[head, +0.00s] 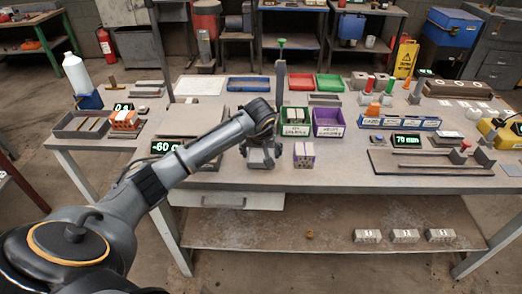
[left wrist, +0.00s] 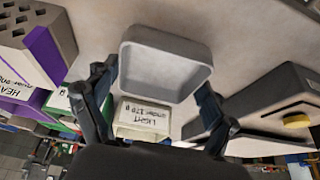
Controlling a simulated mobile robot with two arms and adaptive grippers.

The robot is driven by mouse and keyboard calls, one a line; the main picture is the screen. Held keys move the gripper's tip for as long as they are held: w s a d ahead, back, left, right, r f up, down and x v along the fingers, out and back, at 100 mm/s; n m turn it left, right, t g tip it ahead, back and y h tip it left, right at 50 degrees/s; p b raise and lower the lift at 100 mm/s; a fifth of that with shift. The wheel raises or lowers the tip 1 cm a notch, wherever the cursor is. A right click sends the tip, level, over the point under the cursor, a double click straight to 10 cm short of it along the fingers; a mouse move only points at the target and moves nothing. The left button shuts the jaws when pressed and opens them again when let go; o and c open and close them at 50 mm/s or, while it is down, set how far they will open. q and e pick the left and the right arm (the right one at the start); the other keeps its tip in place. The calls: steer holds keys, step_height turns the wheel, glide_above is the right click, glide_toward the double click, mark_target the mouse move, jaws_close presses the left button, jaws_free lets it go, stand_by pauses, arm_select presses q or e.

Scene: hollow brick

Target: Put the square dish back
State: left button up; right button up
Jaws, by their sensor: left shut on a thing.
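The square dish (left wrist: 165,60) is light grey with raised walls and rounded corners, and it looks empty in the left wrist view. My left gripper (head: 262,150) has its fingers on either side of the dish and is shut on it. In the head view the dish (head: 261,160) is partly hidden by the fingers, near the middle of the bench. I cannot tell whether it touches the bench top. The scale (head: 190,121) stands left of it, with a green display (head: 165,147) reading -60 g. My right gripper is not in view.
A brick with a purple stripe (head: 303,155) stands just right of the dish. Behind are a green bin (head: 295,129) labelled LIGHT and a purple bin (head: 328,129) labelled HEAVY. A gauge (head: 425,163) is farther right. The front strip of the bench is clear.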

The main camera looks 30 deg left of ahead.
arm_select(q)
steer(key=shift+f, duration=0.2)
steer(key=o, duration=0.8)
steer(key=shift+o, duration=1)
steer(key=shift+r, duration=0.1)
